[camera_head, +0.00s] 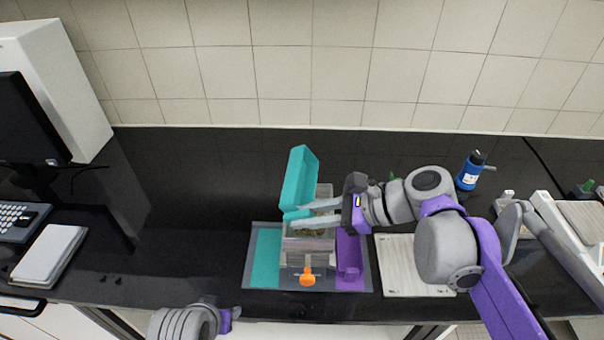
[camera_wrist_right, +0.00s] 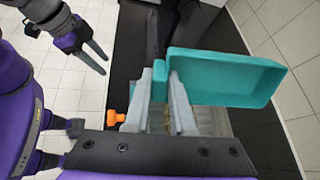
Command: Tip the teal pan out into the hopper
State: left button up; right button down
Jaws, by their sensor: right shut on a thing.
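The teal pan (camera_head: 300,181) is tilted up on its side above the hopper. It also shows in the right wrist view (camera_wrist_right: 225,78), where its inside looks bare. My right gripper (camera_head: 297,218) is shut on the pan's small teal handle, directly over the hopper. The hopper (camera_head: 309,244) is a clear-walled box on a grey base with an orange knob (camera_head: 307,277) in front. Brownish grains show inside it, partly hidden by my right gripper's fingers. My left gripper (camera_wrist_right: 96,55) is in the right wrist view, its two fingers apart and empty, away from the pan.
The hopper stands on a mat with a teal area (camera_head: 264,262) at left and a purple area (camera_head: 349,282) at right. A pale board (camera_head: 408,271) lies right of it. A blue bottle (camera_head: 469,172) stands at back right.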

jog(key=shift+w+a+r+g+h+p, duration=0.1)
jog(key=shift+r+g+h+p, duration=0.3)
jog(key=shift+h, duration=0.7)
jog(key=shift+r+h+p, duration=0.25)
jog(key=shift+h+p, duration=0.1)
jog(key=shift+h, duration=0.85)
jog(key=shift+r+g+h, duration=0.25)
jog(key=shift+g+h, duration=0.15)
jog(key=shift+h, duration=0.8)
jog(key=h, duration=0.3)
jog(key=shift+r+g+h, duration=0.3)
jog(key=shift+r+g, duration=0.05)
jog(key=shift+g, duration=0.05)
jog(key=shift+r+h, duration=0.1)
jog(key=shift+h, duration=0.6)
pick_arm(q)
jog(key=shift+t, duration=0.3)
jog(key=w+r, duration=0.1)
jog(key=r, duration=0.1)
jog(key=w+r, duration=0.1)
jog(key=shift+r, duration=0.35)
